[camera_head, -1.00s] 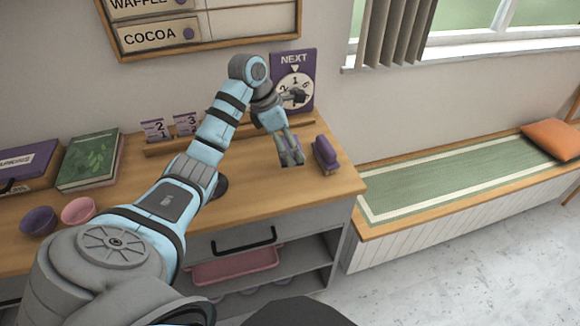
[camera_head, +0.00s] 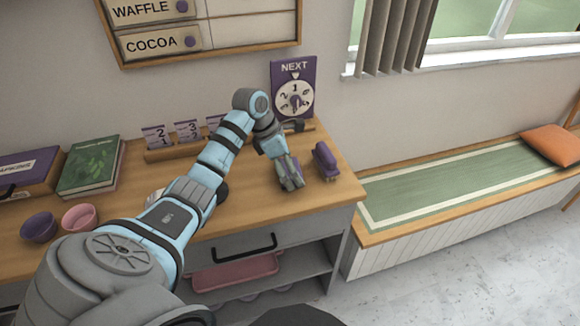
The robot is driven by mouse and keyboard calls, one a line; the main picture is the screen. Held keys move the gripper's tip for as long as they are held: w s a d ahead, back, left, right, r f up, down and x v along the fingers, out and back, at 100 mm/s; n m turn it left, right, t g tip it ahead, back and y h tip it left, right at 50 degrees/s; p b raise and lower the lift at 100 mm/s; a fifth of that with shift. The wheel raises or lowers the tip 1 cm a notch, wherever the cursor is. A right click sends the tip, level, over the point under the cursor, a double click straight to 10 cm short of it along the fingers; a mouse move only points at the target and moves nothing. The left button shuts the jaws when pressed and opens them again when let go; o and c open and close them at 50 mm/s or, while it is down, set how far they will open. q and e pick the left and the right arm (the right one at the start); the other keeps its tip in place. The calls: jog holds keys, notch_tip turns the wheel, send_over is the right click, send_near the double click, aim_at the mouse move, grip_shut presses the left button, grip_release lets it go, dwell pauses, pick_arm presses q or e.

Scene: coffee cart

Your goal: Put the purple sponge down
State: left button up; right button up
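My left gripper (camera_head: 290,181) points down over the right part of the wooden counter (camera_head: 258,205). Its fingers are close together around the purple sponge (camera_head: 296,167), which is mostly hidden by them. The fingertips are at or just above the counter top; I cannot tell whether the sponge touches it. My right gripper is not in view.
A purple block-like object (camera_head: 325,160) stands just right of the gripper. Behind are a purple NEXT dial sign (camera_head: 293,70) and a wooden rack (camera_head: 165,154) with number cards. Bowls (camera_head: 38,226) and a green book (camera_head: 91,166) are left. Counter front is clear.

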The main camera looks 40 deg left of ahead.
pick_arm(q)
jog(key=shift+f, duration=0.35)
jog(key=v, duration=1.4)
jog(key=shift+s+a+r+p, duration=0.2)
jog(key=shift+s+r+p, duration=0.1)
jog(key=shift+p, duration=0.1)
